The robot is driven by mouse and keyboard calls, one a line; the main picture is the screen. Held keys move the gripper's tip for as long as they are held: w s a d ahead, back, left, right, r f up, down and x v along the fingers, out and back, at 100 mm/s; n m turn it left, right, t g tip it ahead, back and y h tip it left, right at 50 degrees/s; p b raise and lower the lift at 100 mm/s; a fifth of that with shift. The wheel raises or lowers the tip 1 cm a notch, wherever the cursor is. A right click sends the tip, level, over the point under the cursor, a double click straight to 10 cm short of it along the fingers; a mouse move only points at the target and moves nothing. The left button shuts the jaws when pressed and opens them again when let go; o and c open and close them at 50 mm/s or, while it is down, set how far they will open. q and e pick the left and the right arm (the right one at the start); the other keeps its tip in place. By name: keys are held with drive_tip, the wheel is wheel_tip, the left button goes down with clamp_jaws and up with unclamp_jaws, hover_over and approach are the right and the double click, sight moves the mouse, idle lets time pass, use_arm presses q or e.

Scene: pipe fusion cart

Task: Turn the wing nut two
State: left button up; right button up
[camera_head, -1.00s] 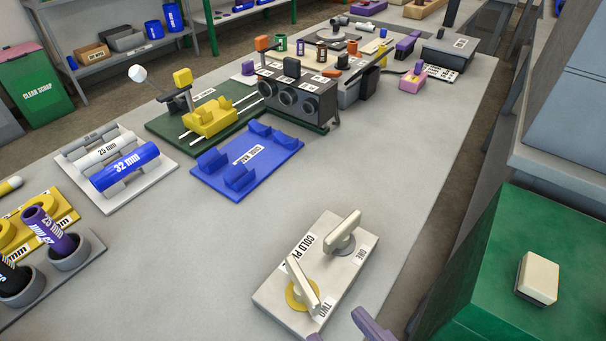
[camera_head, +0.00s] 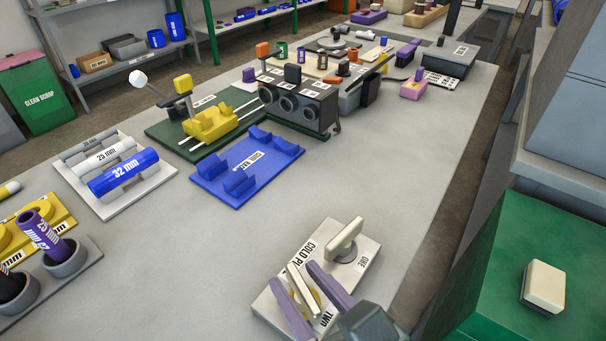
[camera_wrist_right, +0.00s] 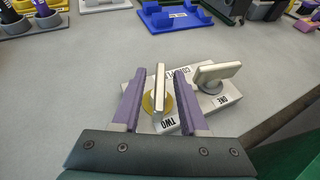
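Wing nut two (camera_head: 301,288) is a cream upright wing on a yellow round base, on the near end of a pale block (camera_head: 262,306) marked TWO. It also shows in the right wrist view (camera_wrist_right: 160,92). Wing nut one (camera_head: 345,240), also cream, stands at the block's far end, marked ONE. My right gripper (camera_head: 294,274) has purple fingers and is open. In the right wrist view its fingers (camera_wrist_right: 161,76) stand on either side of the wing of nut two, with a gap showing on both sides. My left gripper is not in view.
A blue cradle plate (camera_head: 240,190), a green board (camera_head: 165,130) with a yellow clamp and a rack (camera_head: 90,200) with pipes lie farther back. A green cabinet (camera_head: 480,290) stands at the right beyond the table edge. The grey table around the block is clear.

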clamp_jaws()
idle(0.3)
